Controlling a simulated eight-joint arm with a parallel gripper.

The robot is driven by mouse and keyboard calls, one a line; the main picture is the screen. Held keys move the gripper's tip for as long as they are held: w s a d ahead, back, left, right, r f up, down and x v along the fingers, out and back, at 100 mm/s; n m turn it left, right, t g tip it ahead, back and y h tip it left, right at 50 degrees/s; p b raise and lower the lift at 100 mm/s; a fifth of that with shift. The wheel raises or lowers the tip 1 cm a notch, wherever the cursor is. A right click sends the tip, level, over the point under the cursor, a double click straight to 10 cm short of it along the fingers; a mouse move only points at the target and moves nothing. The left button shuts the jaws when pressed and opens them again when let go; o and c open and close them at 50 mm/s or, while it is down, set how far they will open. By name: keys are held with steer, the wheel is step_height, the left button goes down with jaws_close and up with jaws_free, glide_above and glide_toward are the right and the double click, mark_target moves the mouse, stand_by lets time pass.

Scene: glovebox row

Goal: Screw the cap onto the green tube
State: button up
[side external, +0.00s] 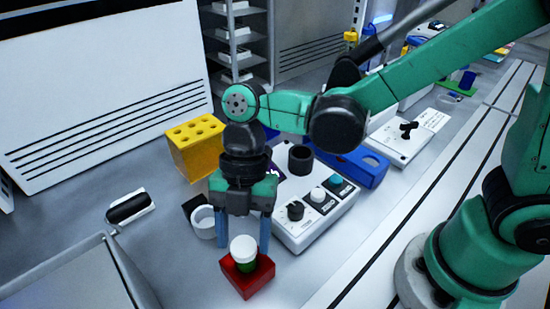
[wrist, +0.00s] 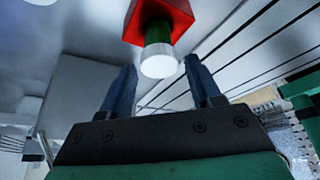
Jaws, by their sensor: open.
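The green tube (side external: 246,265) stands upright in a red square holder (side external: 258,279) at the front middle of the bench. A white cap (side external: 243,247) sits on top of the tube; whether it is threaded tight I cannot tell. In the wrist view the cap (wrist: 159,66), the green tube (wrist: 157,32) and the red holder (wrist: 177,14) show beyond my fingertips. My gripper (side external: 242,245) points down with its two blue fingers apart, one on each side of the cap in the side view. The wrist view shows my gripper (wrist: 160,80) open with nothing between its fingers.
A yellow block with holes (side external: 195,145) stands behind left. A control box with knobs (side external: 315,208) is close on the right. A grey tray (side external: 75,280) is at the front left. Bare bench lies between tray and holder.

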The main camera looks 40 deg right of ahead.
steer(key=n, duration=0.2)
steer(key=n+g+h, duration=0.1)
steer(key=n, duration=0.1)
steer(key=n+h, duration=0.1)
steer(key=n, duration=0.1)
steer(key=shift+w+a+n, duration=0.1)
steer(key=shift+a+n, duration=0.2)
steer(key=shift+n, duration=0.1)
steer(key=n+h, duration=0.1)
steer(key=n, duration=0.1)
steer(key=n+h, duration=0.1)
steer(key=n, duration=0.1)
steer(key=shift+a+g, duration=0.15)
steer(key=shift+g, duration=0.15)
steer(key=n+h, duration=0.1)
steer(key=n, duration=0.2)
steer(key=shift+w, duration=0.1)
jaws_close()
